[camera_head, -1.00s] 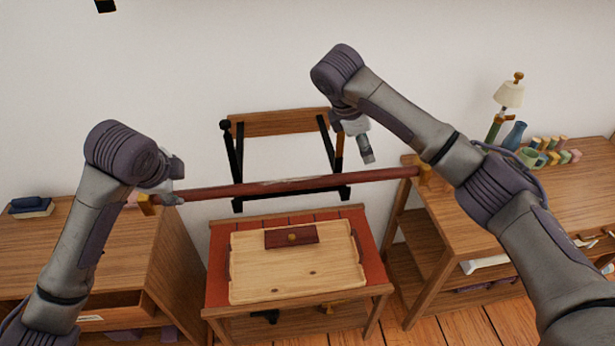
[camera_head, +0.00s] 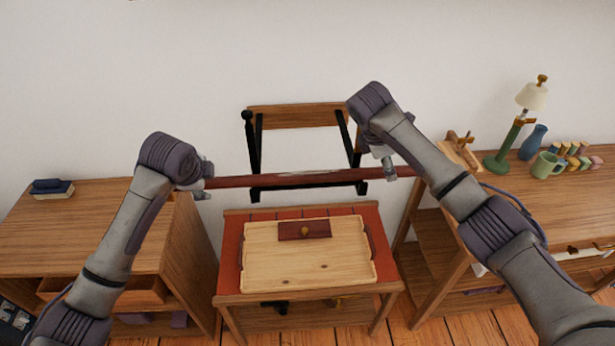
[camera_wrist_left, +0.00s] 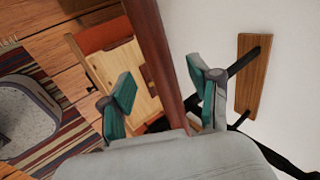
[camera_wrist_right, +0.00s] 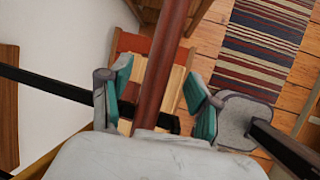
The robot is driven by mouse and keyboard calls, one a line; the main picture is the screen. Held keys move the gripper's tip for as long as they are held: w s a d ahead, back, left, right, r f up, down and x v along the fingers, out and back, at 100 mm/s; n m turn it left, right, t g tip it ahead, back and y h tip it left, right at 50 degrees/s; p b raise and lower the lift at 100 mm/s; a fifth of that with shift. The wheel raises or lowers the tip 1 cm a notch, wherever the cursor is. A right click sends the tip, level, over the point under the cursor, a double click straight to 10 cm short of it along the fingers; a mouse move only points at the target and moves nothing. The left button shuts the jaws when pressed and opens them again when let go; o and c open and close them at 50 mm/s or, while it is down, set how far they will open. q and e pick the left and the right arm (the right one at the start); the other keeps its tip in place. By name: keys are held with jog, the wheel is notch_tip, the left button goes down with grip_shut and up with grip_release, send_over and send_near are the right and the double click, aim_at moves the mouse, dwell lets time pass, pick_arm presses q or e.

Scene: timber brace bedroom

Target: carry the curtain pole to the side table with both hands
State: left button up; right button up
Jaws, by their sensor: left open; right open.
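The curtain pole (camera_head: 290,180) is a long dark red rod lying level, left to right, above and behind the low table. My left gripper (camera_head: 203,182) is at its left part; in the left wrist view the pole (camera_wrist_left: 155,55) passes between the open fingers (camera_wrist_left: 163,98). My right gripper (camera_head: 390,172) is at its right part; in the right wrist view the pole (camera_wrist_right: 165,60) runs between the open fingers (camera_wrist_right: 160,97). My arms hide both pole ends and what bears them. The side table (camera_head: 230,250), red-topped, stands below the pole.
A pale wooden tray (camera_head: 285,272) with a dark red knobbed block (camera_head: 304,230) covers most of the table top. Cabinets stand left (camera_head: 90,225) and right (camera_head: 540,205); the right one bears a lamp (camera_head: 532,97) and blue vase (camera_head: 532,142). A black-bracketed wall frame (camera_head: 295,117) is behind.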

aim_at(207, 182)
pick_arm(q)
jog(key=shift+x, duration=2.1)
pick_arm(e)
jog(key=shift+x, duration=2.15)
pick_arm(q)
grip_shut()
pick_arm(e)
grip_shut()
